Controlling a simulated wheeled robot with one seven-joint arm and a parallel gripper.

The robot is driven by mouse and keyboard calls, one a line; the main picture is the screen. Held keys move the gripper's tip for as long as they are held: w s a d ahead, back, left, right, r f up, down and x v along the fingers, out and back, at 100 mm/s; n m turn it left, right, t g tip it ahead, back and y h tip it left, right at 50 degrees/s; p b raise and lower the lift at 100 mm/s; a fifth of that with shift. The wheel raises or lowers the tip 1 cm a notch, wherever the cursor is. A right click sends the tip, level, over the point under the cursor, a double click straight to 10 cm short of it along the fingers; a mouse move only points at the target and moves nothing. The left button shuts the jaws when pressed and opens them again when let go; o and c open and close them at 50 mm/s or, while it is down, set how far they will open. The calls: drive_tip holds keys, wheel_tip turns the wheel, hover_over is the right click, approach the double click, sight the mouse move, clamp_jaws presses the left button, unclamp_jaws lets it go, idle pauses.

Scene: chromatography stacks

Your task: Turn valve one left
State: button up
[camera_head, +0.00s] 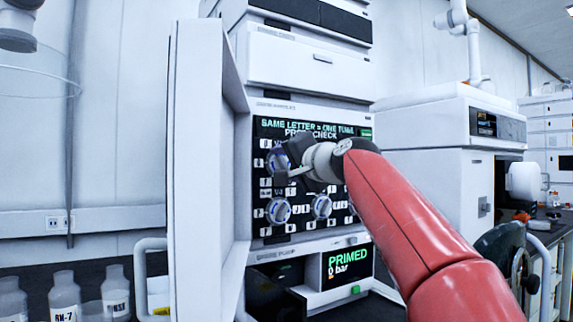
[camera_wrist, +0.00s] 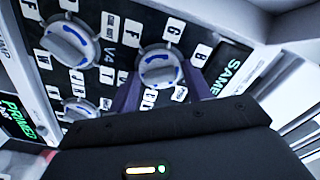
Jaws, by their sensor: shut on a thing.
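The valve panel (camera_head: 297,228) is a black board with several round silver knobs and small white letter tags. My gripper (camera_head: 284,164) is at the upper left knob (camera_head: 276,160), whose label is mostly hidden. In the wrist view, my gripper's two dark fingers (camera_wrist: 160,80) stand on either side of this knob (camera_wrist: 157,66), which has blue curved marks, and are shut on it. The knob below it, labelled V4 (camera_head: 278,210), is clear of the gripper and also shows in the wrist view (camera_wrist: 68,42). The rest of the upper row is hidden behind my arm.
An open white door (camera_head: 205,160) stands just left of the panel. A pump unit with a display reading PRIMED, 0 bar (camera_head: 347,264) sits below. Labelled bottles (camera_head: 64,298) stand at lower left. A white instrument (camera_head: 425,150) stands to the right.

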drive_tip(key=shift+f, duration=0.1)
drive_tip(key=o, duration=0.7)
drive_tip(key=shift+c, duration=0.2)
drive_tip(key=b+v, duration=0.2)
drive_tip(key=v, duration=0.5)
drive_tip(key=shift+s+d+b, duration=0.25)
drive_tip(key=shift+s+b, duration=0.1)
